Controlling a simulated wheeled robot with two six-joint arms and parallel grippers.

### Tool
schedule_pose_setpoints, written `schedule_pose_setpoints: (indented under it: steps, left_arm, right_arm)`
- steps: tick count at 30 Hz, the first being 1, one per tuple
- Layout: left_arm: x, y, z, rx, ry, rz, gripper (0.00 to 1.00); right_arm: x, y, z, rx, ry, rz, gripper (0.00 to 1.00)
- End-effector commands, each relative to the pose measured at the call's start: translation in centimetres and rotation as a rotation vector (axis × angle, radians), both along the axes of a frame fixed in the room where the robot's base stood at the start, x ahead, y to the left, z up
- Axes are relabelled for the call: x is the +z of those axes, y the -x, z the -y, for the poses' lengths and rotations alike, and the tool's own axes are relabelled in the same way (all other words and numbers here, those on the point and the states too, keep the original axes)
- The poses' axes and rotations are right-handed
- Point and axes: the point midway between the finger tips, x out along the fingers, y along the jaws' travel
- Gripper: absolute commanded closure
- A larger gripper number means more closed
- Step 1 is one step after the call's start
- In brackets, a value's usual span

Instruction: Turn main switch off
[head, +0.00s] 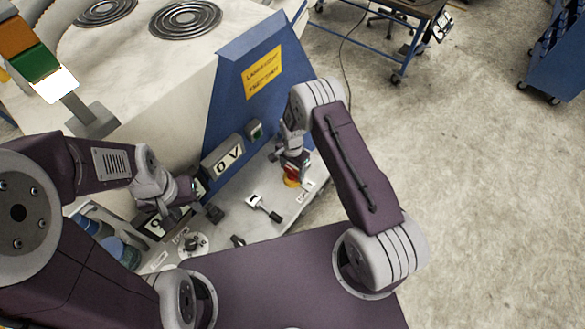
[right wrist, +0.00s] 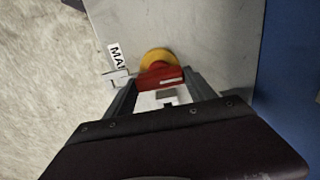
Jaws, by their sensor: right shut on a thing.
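The main switch, a red handle on a round yellow base, shows in the right wrist view (right wrist: 160,74) with its lettered label (right wrist: 117,56) beside it. In the head view the switch (head: 291,180) sits near the far right end of the grey panel, partly covered by my right gripper (head: 294,166). In the right wrist view the fingers of my right gripper (right wrist: 159,84) stand on either side of the red handle and are shut on it. My left gripper (head: 193,190) hangs over the left part of the panel; its fingers are too hidden to judge.
The grey control panel (head: 232,226) carries a black lever (head: 263,207), a round dial (head: 191,244) and a meter box (head: 222,161). A blue upright plate with a yellow sign (head: 262,73) rises behind. Concrete floor (head: 480,190) lies clear to the right.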

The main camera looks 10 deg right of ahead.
Motion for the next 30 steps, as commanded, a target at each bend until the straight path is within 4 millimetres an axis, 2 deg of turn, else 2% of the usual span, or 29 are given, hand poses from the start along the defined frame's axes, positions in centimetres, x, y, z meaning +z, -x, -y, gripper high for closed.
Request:
schedule_pose_setpoints:
  steps: [11,30]
  left_arm:
    - [-1.9,0.0,0.0,0.0,0.0,0.0,0.64]
    - [-6.2,0.0,0.0,0.0,0.0,0.0,0.64]
  right_arm:
    - [-0.2,0.0,-0.1,0.163,-0.001,0.001,1.0]
    - [-0.1,-0.1,-0.1,0.764,-0.001,0.003,1.0]
